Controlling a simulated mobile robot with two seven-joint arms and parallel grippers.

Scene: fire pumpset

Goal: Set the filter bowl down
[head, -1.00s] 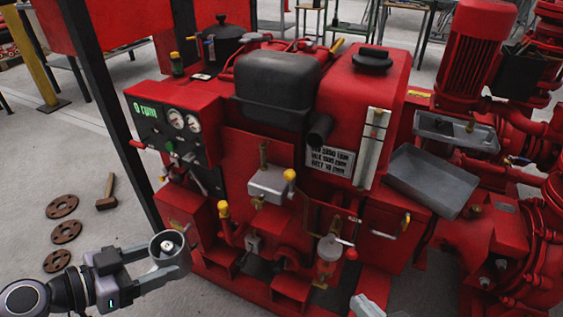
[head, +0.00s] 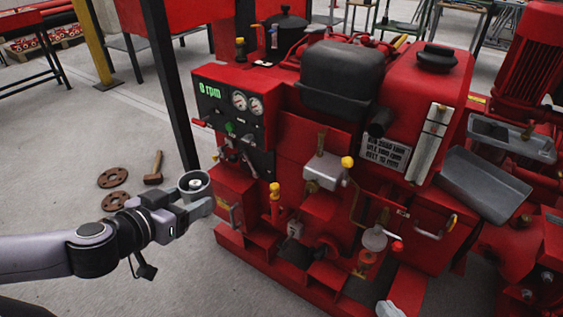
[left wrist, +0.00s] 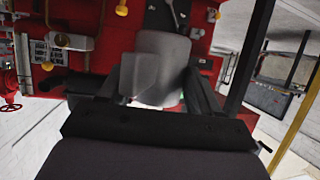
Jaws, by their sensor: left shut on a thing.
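The filter bowl (head: 194,183) is a small grey cup with an open top and a pale centre inside. It is held upright at the left side of the red pumpset, left of a low red box (head: 236,200). My left gripper (head: 197,204) is shut on it. In the left wrist view the grey bowl (left wrist: 158,72) sits between the two dark fingers and hides part of the red machine.
The pumpset's gauge panel (head: 236,112) stands behind the bowl, and a dark post (head: 172,80) rises beside it. Rusty discs (head: 113,177) and a hammer (head: 154,168) lie on the floor to the left. A grey tray (head: 485,184) is on the right.

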